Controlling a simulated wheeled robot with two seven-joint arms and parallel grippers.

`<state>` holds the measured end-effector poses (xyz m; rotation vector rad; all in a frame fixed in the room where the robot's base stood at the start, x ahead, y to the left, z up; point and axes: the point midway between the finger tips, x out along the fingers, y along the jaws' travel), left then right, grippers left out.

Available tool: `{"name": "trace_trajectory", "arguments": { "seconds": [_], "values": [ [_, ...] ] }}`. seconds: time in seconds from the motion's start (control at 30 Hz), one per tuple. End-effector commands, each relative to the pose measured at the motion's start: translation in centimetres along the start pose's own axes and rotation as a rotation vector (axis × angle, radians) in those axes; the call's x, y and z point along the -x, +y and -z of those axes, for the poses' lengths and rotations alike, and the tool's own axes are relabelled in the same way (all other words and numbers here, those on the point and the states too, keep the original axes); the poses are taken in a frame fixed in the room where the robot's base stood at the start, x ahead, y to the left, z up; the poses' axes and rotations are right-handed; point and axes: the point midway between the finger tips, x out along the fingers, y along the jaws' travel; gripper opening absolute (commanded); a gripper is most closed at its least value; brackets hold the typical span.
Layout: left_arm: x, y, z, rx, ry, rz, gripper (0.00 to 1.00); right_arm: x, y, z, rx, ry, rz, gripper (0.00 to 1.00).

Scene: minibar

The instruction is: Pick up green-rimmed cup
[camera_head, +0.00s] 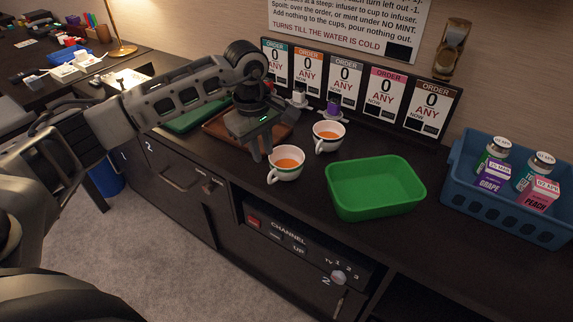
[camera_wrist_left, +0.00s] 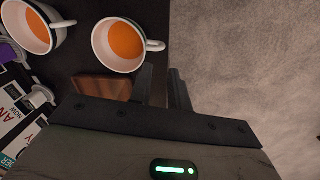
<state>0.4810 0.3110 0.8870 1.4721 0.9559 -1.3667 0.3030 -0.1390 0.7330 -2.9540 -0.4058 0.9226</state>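Two white cups of orange-brown liquid stand upright on the dark counter. The nearer cup (camera_head: 287,174) has a thin dark rim that looks greenish, though the colour is hard to tell; its handle points to the lower left. It also shows in the left wrist view (camera_wrist_left: 107,62), handle to the right. The farther cup (camera_head: 325,146) has a reddish rim and also shows in the wrist view (camera_wrist_left: 49,47). My left gripper (camera_head: 261,150) is just left of the nearer cup; the wrist view shows its fingers (camera_wrist_left: 163,88) apart, empty, near the handle. My right gripper is out of view.
A green bin (camera_head: 376,205) stands right of the cups, and a blue basket (camera_head: 500,213) with jars and small boxes is farther right. A brown wooden tray (camera_head: 220,133) lies under my left wrist. Order cards (camera_head: 345,82) and a purple-topped item (camera_head: 333,108) stand behind.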

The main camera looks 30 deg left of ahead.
Motion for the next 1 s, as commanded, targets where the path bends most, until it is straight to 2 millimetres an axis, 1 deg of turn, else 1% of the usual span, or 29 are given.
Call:
{"name": "trace_trajectory", "arguments": {
  "seconds": [0.03, 0.1, 0.27, 0.33, 0.47, 0.5, 0.6, 0.7, 0.87, 0.9, 0.97, 1.0],
  "values": [
    [-0.8, 0.0, 0.0, 0.001, -0.001, 0.002, 0.18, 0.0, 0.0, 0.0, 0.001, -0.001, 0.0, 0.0],
    [-1.5, 0.0, 0.0, 0.0, -0.001, 0.001, 0.18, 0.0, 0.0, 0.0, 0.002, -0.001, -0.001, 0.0],
    [-2.4, 0.0, -0.2, -0.001, -0.001, 0.0, 0.18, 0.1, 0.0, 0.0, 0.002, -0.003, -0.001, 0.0],
    [-3.1, -0.1, -0.4, -0.001, -0.002, 0.002, 0.18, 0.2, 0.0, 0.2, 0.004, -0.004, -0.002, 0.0],
    [-5.1, -0.1, -1.0, -0.001, -0.004, 0.002, 0.18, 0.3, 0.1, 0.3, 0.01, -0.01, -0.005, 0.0],
    [-5.8, -0.1, -0.9, 0.001, -0.003, 0.001, 0.18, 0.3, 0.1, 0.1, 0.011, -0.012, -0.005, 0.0],
    [-6.8, -0.1, -0.9, 0.002, -0.003, 0.0, 0.18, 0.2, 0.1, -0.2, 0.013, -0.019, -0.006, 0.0],
    [-7.2, -0.1, -0.9, 0.001, -0.002, -0.001, 0.18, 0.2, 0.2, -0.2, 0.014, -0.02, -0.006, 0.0],
    [-7.2, -0.1, -0.9, 0.0, -0.001, -0.002, 0.18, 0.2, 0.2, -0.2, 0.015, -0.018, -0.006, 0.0],
    [-7.2, -0.1, -0.9, 0.0, -0.001, -0.002, 0.16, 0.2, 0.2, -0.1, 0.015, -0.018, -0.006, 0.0],
    [-7.2, -0.1, -0.9, 0.0, -0.001, -0.002, 0.0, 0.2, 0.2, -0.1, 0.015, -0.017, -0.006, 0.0],
    [-7.2, 0.0, -0.9, 0.0, -0.001, -0.002, 0.0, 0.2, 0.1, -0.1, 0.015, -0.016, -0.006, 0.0]
  ]
}}
